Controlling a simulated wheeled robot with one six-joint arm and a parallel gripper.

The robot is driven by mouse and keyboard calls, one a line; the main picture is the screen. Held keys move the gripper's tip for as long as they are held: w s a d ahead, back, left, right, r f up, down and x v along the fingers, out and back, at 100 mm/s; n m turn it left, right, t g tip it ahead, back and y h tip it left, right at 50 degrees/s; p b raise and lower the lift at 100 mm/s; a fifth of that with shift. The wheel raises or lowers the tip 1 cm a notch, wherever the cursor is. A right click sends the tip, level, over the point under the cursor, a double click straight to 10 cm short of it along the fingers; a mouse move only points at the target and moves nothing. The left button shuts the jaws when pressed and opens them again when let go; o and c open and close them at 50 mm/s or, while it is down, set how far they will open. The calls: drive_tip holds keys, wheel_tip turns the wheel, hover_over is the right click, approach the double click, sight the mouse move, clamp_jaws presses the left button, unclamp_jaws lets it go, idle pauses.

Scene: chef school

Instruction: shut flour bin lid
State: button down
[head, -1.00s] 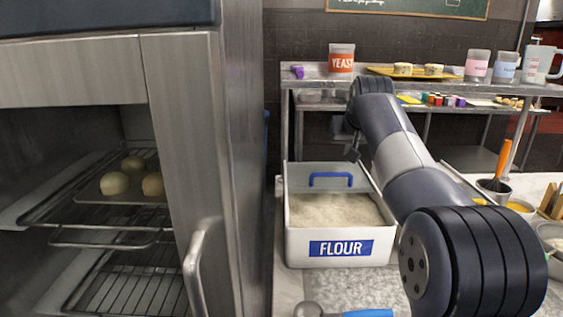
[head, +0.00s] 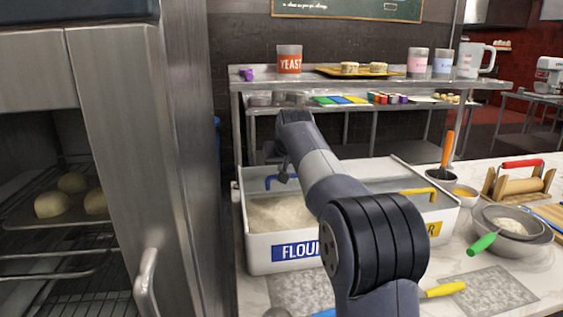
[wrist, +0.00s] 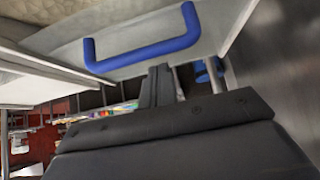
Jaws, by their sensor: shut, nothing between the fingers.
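The flour bin (head: 283,252) stands on the counter with its blue FLOUR label facing me. It is open, and pale flour (head: 280,212) shows inside. Its lid (wrist: 205,45) stands raised at the back, with a blue handle (head: 282,181) that is also large in the wrist view (wrist: 142,50). My gripper (head: 282,168) is at the back of the bin, close to the blue handle, small and partly blurred into the arm. In the wrist view my gripper (wrist: 161,82) shows its fingers together, just past the handle, with nothing between them. I cannot tell whether they touch the lid.
A second bin with a yellow handle (head: 418,191) adjoins on the right, partly behind my arm. A steel oven cabinet (head: 125,150) stands close on the left. A shelf with a yeast tub (head: 289,60) is behind. Bowls (head: 510,232) stand on the right counter.

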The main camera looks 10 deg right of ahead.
drive_tip(key=shift+s+f, duration=0.25)
drive_tip(key=shift+s, duration=0.4)
drive_tip(key=shift+s+b, duration=0.3)
drive_tip(key=s+b, duration=0.4)
drive_tip(key=s, duration=1.1)
drive_tip(key=shift+f, duration=0.15)
drive_tip(key=p+v, duration=0.1)
drive_tip(key=v, duration=1)
drive_tip(key=shift+w, duration=0.15)
